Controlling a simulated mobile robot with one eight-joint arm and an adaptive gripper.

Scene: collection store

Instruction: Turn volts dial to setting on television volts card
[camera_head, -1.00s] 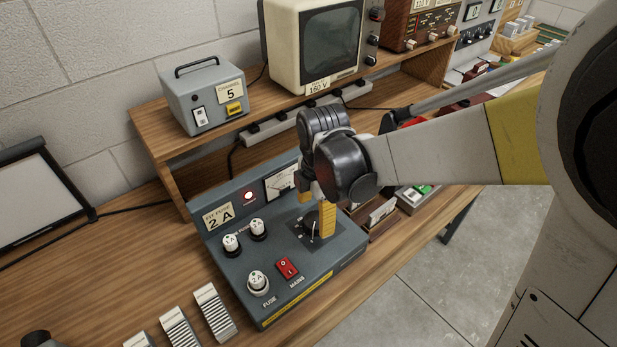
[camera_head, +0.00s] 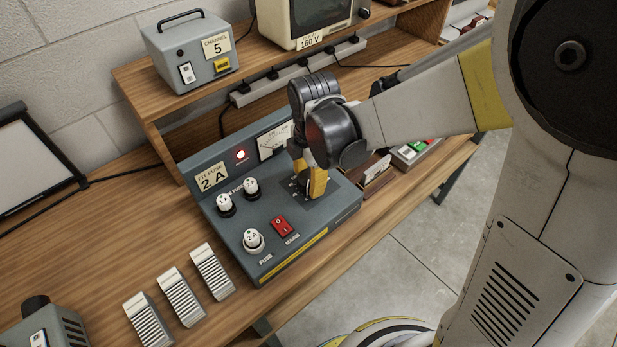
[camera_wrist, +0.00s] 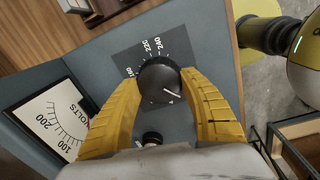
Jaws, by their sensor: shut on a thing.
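The volts dial (camera_wrist: 160,82) is a round black knob with a white pointer line on the console's dark scale plate. In the wrist view the line points toward the lower right, with the printed 220 and 240 at the top. My gripper (camera_head: 312,192) is shut on the dial, with yellow fingers on both sides of it (camera_wrist: 160,88). In the head view the fingers hide most of the dial. The television (camera_head: 318,18) carries the volts card (camera_head: 310,41), which reads 160 V. The volts meter (camera_head: 275,140) shows in the wrist view too (camera_wrist: 48,118); its needle is unclear.
The console (camera_head: 235,180) also bears a lit red lamp (camera_head: 240,154), white fuse knobs, a red mains switch (camera_head: 282,226) and a 2 A card (camera_head: 212,178). A Channel 5 box (camera_head: 190,55) stands on the shelf. A small card tray (camera_head: 376,180) sits close right of the console.

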